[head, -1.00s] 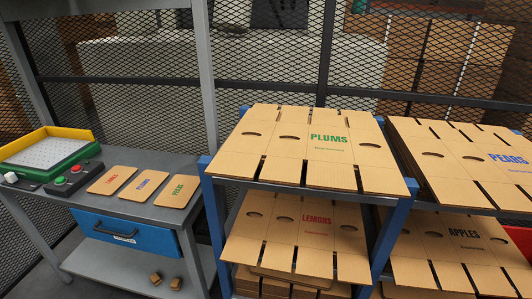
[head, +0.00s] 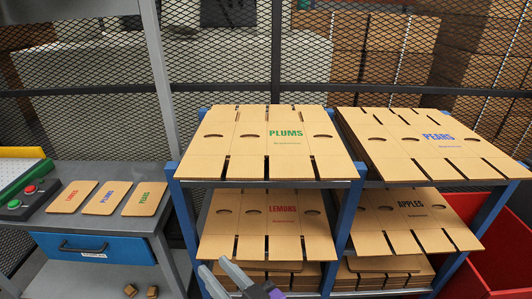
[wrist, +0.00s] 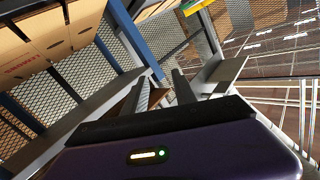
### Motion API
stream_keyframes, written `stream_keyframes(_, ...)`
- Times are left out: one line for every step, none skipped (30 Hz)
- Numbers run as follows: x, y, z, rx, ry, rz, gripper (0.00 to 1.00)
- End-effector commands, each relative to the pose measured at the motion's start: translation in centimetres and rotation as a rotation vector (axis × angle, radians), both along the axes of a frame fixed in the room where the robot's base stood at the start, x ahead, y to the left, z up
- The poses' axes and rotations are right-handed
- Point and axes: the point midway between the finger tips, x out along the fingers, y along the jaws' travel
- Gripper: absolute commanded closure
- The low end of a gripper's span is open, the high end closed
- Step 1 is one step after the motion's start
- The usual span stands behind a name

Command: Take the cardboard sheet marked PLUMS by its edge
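The PLUMS cardboard sheet (head: 250,150) lies flat on the upper level of the left blue rack (head: 262,184), with green print, slots and oval holes. Its front edge lies close to the rack's front bar. Whether more sheets lie under it is hard to tell. My gripper (head: 212,263) is at the bottom of the head view, below and in front of the PLUMS sheet, near the lower shelf. Its two grey fingers are apart and empty. They also show apart in the wrist view (wrist: 160,78), where the PLUMS sheet cannot be made out.
LEMONS sheets (head: 255,220) lie below PLUMS. PEARS (head: 420,150) and APPLES (head: 400,225) sheets fill the right bay. A grey bench (head: 120,228) with three small labelled cards and a button box (head: 28,200) stands left. Red bins (head: 500,240) stand right. A mesh fence closes the back.

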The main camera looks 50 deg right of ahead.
Motion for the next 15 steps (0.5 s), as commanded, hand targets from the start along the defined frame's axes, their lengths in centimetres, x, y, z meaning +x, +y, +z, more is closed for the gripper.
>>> stream_keyframes(1.8, -0.9, 1.5, 0.051, -0.024, -0.047, 0.67)
stream_keyframes(2.6, -1.6, 2.1, 0.089, -0.034, -0.081, 0.67)
stream_keyframes(3.6, -2.5, 2.9, 0.143, -0.053, -0.127, 0.67)
stream_keyframes(4.2, -3.2, 3.4, 0.185, -0.069, -0.164, 0.67)
stream_keyframes(4.7, -4.0, 4.0, 0.227, -0.086, -0.2, 0.67)
stream_keyframes(5.3, -5.0, 4.7, 0.286, -0.112, -0.251, 0.67)
stream_keyframes(5.7, -5.7, 5.3, 0.331, -0.136, -0.289, 0.67)
stream_keyframes(5.9, -6.5, 5.8, 0.377, -0.162, -0.326, 0.67)
stream_keyframes(6.1, -7.5, 6.5, 0.437, -0.2, -0.376, 0.67)
stream_keyframes(6.2, -8.2, 7.0, 0.484, -0.231, -0.413, 0.67)
stream_keyframes(6.3, -8.9, 7.5, 0.531, -0.264, -0.447, 0.67)
stream_keyframes(6.2, -9.8, 8.1, 0.593, -0.311, -0.492, 0.67)
stream_keyframes(6.1, -10.4, 8.5, 0.638, -0.348, -0.524, 0.67)
stream_keyframes(5.9, -11.0, 8.8, 0.682, -0.384, -0.554, 0.67)
stream_keyframes(5.6, -11.8, 9.1, 0.738, -0.432, -0.592, 0.67)
